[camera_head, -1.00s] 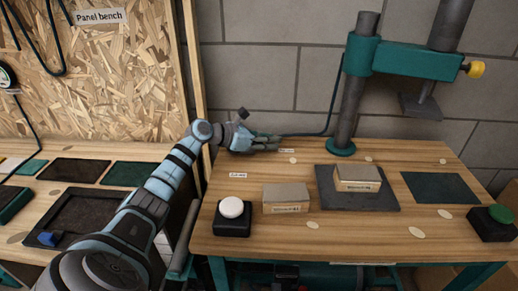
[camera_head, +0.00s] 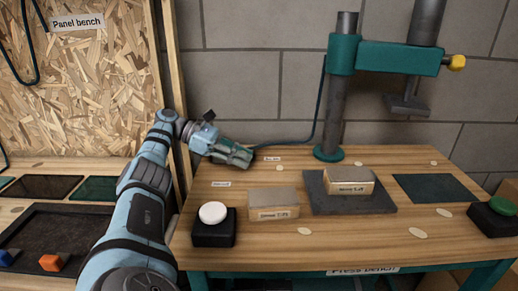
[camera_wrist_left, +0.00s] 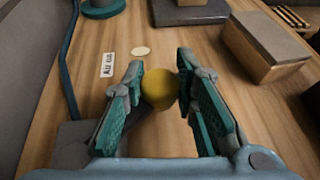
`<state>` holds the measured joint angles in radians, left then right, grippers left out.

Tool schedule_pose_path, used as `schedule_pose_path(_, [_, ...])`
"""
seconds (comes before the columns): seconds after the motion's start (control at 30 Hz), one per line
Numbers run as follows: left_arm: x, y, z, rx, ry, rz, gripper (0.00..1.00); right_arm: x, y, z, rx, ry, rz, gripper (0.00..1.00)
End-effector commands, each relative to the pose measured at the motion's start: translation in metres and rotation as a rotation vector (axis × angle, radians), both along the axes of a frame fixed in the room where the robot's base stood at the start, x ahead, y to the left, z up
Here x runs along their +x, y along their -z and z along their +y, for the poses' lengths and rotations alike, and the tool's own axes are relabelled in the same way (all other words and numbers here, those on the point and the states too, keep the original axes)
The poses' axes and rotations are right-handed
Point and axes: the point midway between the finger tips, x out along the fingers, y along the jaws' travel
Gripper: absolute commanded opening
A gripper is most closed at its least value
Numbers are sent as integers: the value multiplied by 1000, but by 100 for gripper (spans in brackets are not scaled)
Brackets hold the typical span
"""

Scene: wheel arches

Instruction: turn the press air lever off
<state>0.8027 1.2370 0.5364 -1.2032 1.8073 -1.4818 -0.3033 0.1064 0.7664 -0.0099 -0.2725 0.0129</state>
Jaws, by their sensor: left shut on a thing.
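The yellow handle of the air lever (camera_wrist_left: 158,90) shows in the left wrist view between the teal pads of my left gripper (camera_wrist_left: 160,84). The gripper is shut on it. A dark block lies below the handle, partly hidden by the fingers. The small "Air cut" label (camera_wrist_left: 107,64) lies on the bench just left of the fingers. In the head view my left gripper (camera_head: 244,156) is at the back left of the press bench, pointing right and slightly down. It hides the lever there. My right gripper is not in view.
The teal press (camera_head: 345,55) stands behind. Its dark plate (camera_head: 318,205) bears a box-like block (camera_head: 349,180); another block (camera_head: 273,203) sits left. A white button (camera_head: 213,212) and a green button (camera_head: 503,205) are near the front corners. A dark hose (camera_head: 312,125) runs behind the gripper.

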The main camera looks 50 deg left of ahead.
Motion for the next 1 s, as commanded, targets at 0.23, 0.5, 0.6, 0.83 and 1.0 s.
schedule_pose_path(0.23, [-6, 4, 2, 0, 10, 12, 0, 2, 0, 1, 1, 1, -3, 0])
schedule_pose_path(0.5, [-5, 4, 1, 0, 12, 14, 28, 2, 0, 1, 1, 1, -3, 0])
schedule_pose_path(0.6, [-5, 4, 1, -1, 11, 12, 44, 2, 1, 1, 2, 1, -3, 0])
schedule_pose_path(0.83, [-4, 2, 2, 0, 10, 9, 46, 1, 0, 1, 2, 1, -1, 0])
schedule_pose_path(1.0, [-4, -12, 2, 0, 10, 7, 20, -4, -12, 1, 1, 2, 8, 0])
